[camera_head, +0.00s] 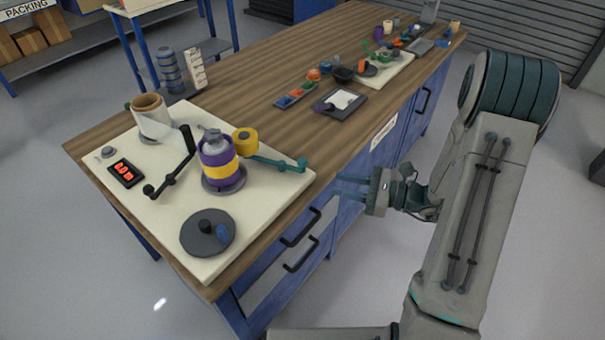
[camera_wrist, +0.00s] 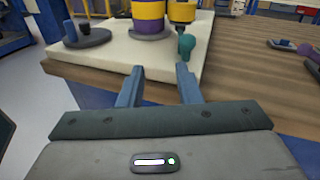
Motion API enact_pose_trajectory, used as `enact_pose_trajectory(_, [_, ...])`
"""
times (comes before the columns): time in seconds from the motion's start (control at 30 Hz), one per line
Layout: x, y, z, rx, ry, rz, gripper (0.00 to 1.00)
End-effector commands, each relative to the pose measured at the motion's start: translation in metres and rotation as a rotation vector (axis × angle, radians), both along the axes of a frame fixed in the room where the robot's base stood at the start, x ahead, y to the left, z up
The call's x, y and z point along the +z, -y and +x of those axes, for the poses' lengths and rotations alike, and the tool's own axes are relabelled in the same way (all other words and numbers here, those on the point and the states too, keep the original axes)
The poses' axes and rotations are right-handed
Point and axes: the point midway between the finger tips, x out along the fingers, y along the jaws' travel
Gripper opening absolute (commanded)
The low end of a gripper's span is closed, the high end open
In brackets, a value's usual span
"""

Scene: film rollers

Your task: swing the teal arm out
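The teal arm (camera_head: 278,162) is on the cream board (camera_head: 110,190) at the near end of the bench. It runs right from beneath a yellow roller (camera_head: 245,141) to an upright teal knob (camera_head: 302,163) near the board's right edge. In the wrist view the knob (camera_wrist: 187,45) stands just beyond the right fingertip, below the yellow roller (camera_wrist: 182,12); most of the arm is hidden there. My gripper (camera_head: 345,185) is beside the bench's front edge, to the right of the knob and apart from it. In the wrist view my gripper (camera_wrist: 158,78) is open and empty.
A purple-and-yellow spool (camera_head: 219,160) stands left of the teal arm. A black arm (camera_head: 172,172), a paper roll (camera_head: 150,115) and a dark disc (camera_head: 208,232) share the board. Drawer handles (camera_head: 300,228) project from the bench front. Bare wood lies right of the board.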

Motion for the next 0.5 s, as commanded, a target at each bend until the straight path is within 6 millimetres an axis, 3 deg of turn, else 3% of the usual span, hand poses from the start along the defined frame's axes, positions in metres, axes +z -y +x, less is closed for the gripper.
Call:
enact_pose_trajectory(0.1, [-0.022,0.014,0.013,-0.093,-0.039,0.063,0.31])
enact_pose_trajectory(0.27, [-0.03,0.019,0.022,-0.145,-0.055,0.096,0.31])
enact_pose_trajectory(0.5, [-0.029,-0.01,0.036,-0.145,-0.055,0.098,0.31])
